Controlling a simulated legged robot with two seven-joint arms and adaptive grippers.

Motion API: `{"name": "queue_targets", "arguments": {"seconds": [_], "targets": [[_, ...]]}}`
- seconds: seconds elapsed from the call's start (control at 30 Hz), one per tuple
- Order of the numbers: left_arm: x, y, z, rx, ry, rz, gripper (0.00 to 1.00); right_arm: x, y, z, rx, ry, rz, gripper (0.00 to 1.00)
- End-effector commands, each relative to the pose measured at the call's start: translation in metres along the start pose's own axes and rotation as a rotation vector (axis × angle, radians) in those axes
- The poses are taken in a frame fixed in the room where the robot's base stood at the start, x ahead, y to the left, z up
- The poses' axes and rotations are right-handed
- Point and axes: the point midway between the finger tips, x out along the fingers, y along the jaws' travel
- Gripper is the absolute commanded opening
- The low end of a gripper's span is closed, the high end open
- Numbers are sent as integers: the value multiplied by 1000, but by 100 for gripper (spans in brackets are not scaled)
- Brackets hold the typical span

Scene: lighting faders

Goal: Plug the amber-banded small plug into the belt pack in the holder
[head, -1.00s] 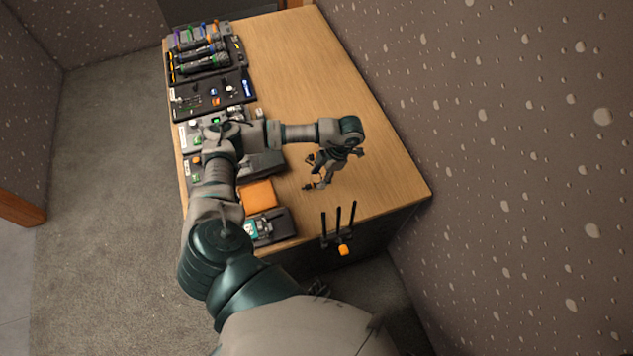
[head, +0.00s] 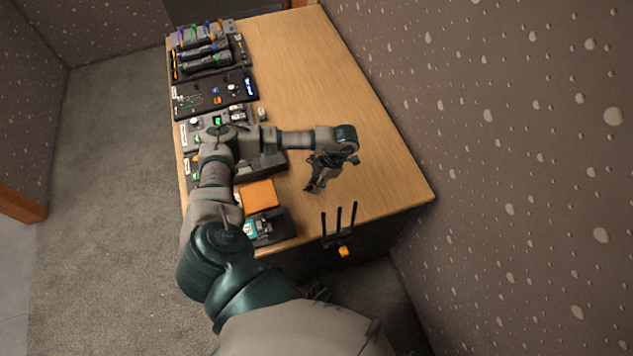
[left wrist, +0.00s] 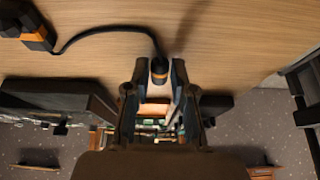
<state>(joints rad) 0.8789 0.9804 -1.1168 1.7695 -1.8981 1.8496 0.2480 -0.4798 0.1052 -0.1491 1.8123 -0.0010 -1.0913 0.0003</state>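My left gripper (head: 312,187) is over the near part of the table, its fingers pointing down. In the left wrist view the gripper (left wrist: 159,72) has its fingers close on both sides of a small black plug with an amber band (left wrist: 159,66); it looks gripped. A black cable runs from the plug to a larger black connector with an orange band (left wrist: 38,36). The belt pack (head: 257,229), with a teal face, sits in a dark holder (head: 284,228) at the table's near left, apart from the gripper. My right gripper is not in view.
An orange pad (head: 258,195) lies beside the holder. Fader consoles and other devices (head: 215,97) line the table's left edge. The right side of the wooden table (head: 310,75) is clear.

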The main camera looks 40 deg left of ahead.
Motion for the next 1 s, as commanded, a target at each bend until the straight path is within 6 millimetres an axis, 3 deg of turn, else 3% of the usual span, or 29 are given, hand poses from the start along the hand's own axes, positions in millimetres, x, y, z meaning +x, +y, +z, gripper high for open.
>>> {"name": "queue_targets", "arguments": {"seconds": [0.17,0.7,1.0], "targets": [[-3,1,-2,-1,0,0,0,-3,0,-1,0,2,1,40],[-47,-1,-18,-2,-1,3,0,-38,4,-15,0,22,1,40],[-46,0,-19,-1,1,0,0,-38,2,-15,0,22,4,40]]}}
